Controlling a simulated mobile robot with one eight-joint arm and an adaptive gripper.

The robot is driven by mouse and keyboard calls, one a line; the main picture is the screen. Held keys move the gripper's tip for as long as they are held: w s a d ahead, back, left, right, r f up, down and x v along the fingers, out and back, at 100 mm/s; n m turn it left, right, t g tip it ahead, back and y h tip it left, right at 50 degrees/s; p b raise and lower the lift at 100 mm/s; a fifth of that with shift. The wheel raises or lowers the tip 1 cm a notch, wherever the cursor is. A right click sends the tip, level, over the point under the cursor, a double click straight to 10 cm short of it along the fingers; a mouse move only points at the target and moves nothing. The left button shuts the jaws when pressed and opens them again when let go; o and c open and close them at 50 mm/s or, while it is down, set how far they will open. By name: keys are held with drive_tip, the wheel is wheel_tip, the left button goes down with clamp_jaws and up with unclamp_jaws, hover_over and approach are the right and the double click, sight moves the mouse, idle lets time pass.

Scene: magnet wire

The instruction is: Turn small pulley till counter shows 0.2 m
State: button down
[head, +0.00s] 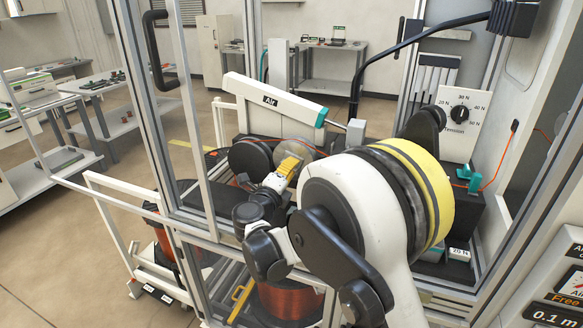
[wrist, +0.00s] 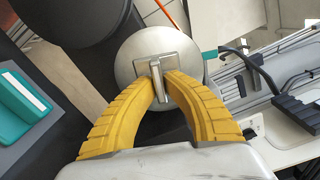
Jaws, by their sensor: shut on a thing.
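The small pulley (wrist: 132,62) is a round silver disc in the wrist view, with a raised grip bar (wrist: 166,62) across its face. My gripper (wrist: 161,84) has yellow fingers shut on this bar. In the head view my gripper (head: 293,160) reaches the small pulley (head: 310,157) beyond my arm, which covers part of the area. The counter (head: 553,317) is at the bottom right corner of the head view and reads 0.1 m; it is cut off by the picture edge.
A dark larger pulley (head: 250,158) is left of the small one. Metal frame posts (head: 150,110) enclose the machine. A tension dial (head: 460,113) and an orange wire (head: 497,165) are at the right.

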drive_tip(key=m, duration=0.7)
drive_tip(key=shift+a+f, duration=0.1)
drive_tip(key=shift+a, duration=0.05)
drive_tip(key=m, duration=0.6)
drive_tip(key=shift+w+a, duration=0.1)
drive_tip(key=shift+m, duration=0.3)
drive_tip(key=c, duration=1.5)
unclamp_jaws()
drive_tip(key=shift+f, duration=0.1)
drive_tip(key=v, duration=1.2)
